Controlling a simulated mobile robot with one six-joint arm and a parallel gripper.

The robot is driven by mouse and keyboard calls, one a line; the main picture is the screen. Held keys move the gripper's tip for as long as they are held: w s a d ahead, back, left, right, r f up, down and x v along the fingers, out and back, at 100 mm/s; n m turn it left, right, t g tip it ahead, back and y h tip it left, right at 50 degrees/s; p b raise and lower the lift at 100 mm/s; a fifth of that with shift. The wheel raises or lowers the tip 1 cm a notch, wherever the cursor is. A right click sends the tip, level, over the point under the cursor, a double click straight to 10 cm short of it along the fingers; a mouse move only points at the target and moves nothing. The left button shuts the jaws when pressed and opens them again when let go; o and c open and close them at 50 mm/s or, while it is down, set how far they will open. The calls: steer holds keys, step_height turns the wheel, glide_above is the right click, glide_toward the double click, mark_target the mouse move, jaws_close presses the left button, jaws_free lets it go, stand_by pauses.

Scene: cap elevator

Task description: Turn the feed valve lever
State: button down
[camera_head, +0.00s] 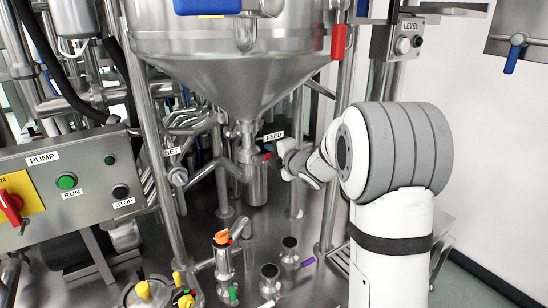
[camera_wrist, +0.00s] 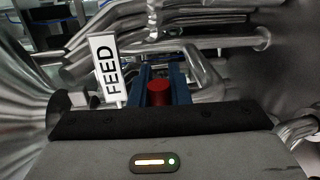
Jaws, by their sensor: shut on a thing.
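The feed valve lever (camera_wrist: 158,93) shows its red, rounded grip in the wrist view, held between the two blue fingers of my gripper (camera_wrist: 160,82). My gripper is shut on it. In the head view, my gripper (camera_head: 274,154) reaches in from the right below the tank's cone, and only a small red bit of the lever (camera_head: 267,155) shows at its tip. The white FEED label (camera_head: 273,135) is just above it in the head view. The same label (camera_wrist: 106,68) stands left of the fingers in the wrist view. The valve body is mostly hidden.
The steel tank cone (camera_head: 235,65) hangs close above my gripper. Pipes and frame posts (camera_head: 346,90) crowd around it. A pump panel (camera_head: 75,185) stands at the left.

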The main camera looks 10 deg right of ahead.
steer(key=r+n+b, duration=0.1)
steer(key=n+b, duration=0.1)
steer(key=b, duration=0.2)
steer(key=a+r+n+h+b, duration=0.1)
steer(key=n+b, duration=0.1)
steer(key=b, duration=0.3)
steer(key=r+n+t+b, duration=0.1)
steer(key=n+b, duration=0.2)
steer(key=b, duration=0.1)
steer(key=shift+s+a+r+h, duration=0.2)
steer(key=shift+s+r+h, duration=0.05)
steer(key=shift+h, duration=0.05)
steer(key=c, duration=1.6)
jaws_free()
steer(key=shift+a, duration=0.1)
steer(key=shift+o, duration=1.2)
steer(key=shift+r, duration=0.15)
